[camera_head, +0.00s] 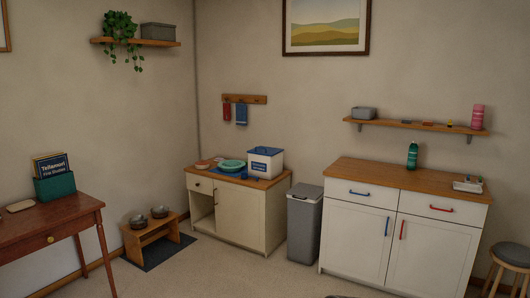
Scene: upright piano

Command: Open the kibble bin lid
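A white box with a blue lid (265,152) and a blue label stands at the right end of the wooden top of the small cream cabinet (262,215). Its lid is down; the label is too small to read. It looks like the kibble bin. A tall grey bin (303,228) stands on the floor between the two cabinets, also with its lid shut. Neither of my grippers shows in the head view.
A teal bowl (232,165) and a small orange dish (202,164) sit left of the white box. A low feeding stand (152,238) holds two metal bowls. A desk (60,222) stands left, a stool (512,255) right. Carpet before the cabinet is clear.

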